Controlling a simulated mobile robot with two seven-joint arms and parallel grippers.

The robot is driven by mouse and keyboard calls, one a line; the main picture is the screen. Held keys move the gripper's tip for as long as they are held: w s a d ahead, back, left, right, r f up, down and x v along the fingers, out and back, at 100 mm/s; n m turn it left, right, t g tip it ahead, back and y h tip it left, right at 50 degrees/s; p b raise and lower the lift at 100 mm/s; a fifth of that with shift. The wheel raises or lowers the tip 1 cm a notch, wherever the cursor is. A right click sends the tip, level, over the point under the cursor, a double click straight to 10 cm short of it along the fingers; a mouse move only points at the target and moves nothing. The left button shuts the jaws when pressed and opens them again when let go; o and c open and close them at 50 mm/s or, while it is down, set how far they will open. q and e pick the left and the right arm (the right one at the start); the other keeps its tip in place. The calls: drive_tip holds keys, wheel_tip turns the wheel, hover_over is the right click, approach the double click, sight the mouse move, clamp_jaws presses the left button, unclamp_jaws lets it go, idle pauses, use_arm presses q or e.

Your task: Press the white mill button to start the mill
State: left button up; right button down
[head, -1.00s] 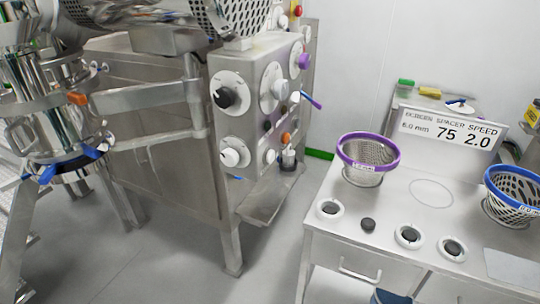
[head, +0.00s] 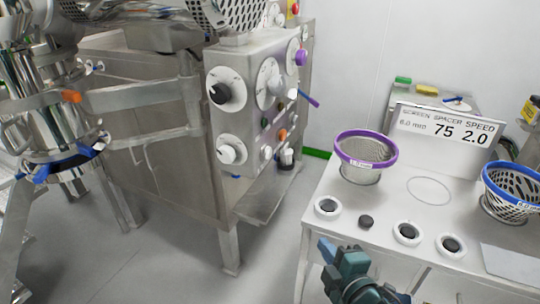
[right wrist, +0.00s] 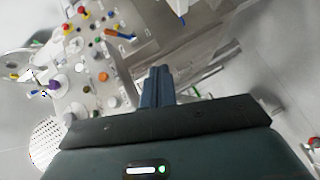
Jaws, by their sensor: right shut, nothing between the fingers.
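The steel mill cabinet stands left of centre in the head view, with its control panel (head: 246,118) facing right. The panel carries white dials, black and white knobs and small coloured buttons. A small white round control (head: 266,153) sits low on the panel, left of an orange one (head: 282,135); I cannot tell for sure which control is the white mill button. The right wrist view shows the same panel (right wrist: 92,62) at upper left. My right gripper (head: 326,249) is shut and empty, low in the head view, apart from the panel. My left gripper is out of view.
A white bench (head: 385,195) at the right holds a purple-rimmed basket (head: 366,150), a blue-rimmed basket (head: 512,186), several round black pieces and a sign (head: 445,129). A steel vessel (head: 45,110) stands at far left. Open floor (head: 165,255) lies between.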

sight(268, 153)
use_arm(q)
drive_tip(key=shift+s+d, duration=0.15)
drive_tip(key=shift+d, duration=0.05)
use_arm(e)
drive_tip(key=w+r+n+t+y, duration=0.1)
drive_tip(key=w+r+n+t, duration=0.2)
drive_tip(key=w+r+n, duration=0.4)
wheel_tip(268, 153, up, 8)
drive_tip(key=n, duration=0.6)
drive_tip(key=shift+a+n+t+y, duration=0.2)
drive_tip(key=shift+n+t+y, duration=0.2)
use_arm(q)
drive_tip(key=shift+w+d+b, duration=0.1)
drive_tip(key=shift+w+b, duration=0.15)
drive_tip(key=shift+b, duration=0.45)
use_arm(e)
drive_tip(key=w+a, duration=0.4)
drive_tip(key=a, duration=0.4)
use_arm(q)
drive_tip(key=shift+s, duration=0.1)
use_arm(e)
drive_tip(key=shift+w+a, duration=0.15)
drive_tip(key=shift+a, duration=0.2)
